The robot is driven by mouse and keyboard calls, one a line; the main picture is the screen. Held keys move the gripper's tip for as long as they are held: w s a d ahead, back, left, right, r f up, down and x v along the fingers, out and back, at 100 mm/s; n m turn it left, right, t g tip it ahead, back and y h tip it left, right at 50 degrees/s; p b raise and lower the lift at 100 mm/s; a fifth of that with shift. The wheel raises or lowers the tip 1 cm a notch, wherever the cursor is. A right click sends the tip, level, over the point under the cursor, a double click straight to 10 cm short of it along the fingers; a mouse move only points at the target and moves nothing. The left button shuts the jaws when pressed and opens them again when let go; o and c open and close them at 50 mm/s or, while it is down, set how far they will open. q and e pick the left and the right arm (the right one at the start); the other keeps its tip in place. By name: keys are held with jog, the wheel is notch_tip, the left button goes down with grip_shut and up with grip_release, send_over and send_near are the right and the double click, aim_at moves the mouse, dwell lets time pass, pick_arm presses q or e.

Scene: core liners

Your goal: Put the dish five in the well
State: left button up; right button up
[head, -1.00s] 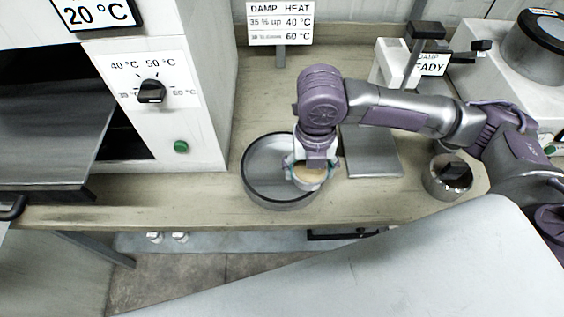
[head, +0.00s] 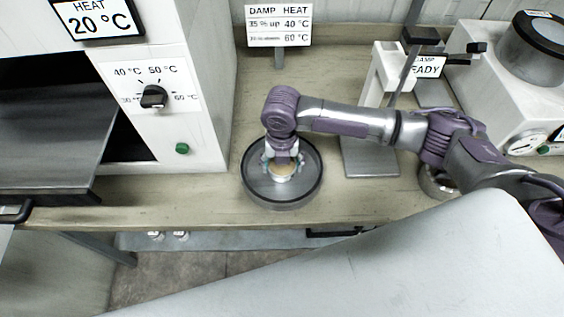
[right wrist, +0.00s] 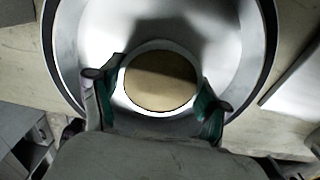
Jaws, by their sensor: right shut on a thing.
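A small round pale dish with a tan fill (head: 281,170) is held by my right gripper (head: 283,163). The dish is over the middle of a wide, round grey vessel with a dark rim (head: 313,187), which looks like the well. I cannot tell whether the dish touches the vessel's floor. In the right wrist view, the dish (right wrist: 160,80) sits level between the fingers of my right gripper (right wrist: 158,88), with the vessel's pale inside (right wrist: 235,40) around it. No number shows on the dish. My left gripper is out of view.
A white oven cabinet with a dial (head: 153,96) stands left of the vessel. A stand with a grey base plate (head: 370,160) is to its right. A metal cup (head: 436,183) is partly hidden by my arm. A sign (head: 279,25) stands behind.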

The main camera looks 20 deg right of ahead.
jog(key=o, duration=1.4)
jog(key=shift+f, duration=0.1)
jog(key=shift+c, duration=0.2)
notch_tip(320, 180, up, 12)
jog(key=b, duration=0.1)
jog(key=shift+b, duration=0.4)
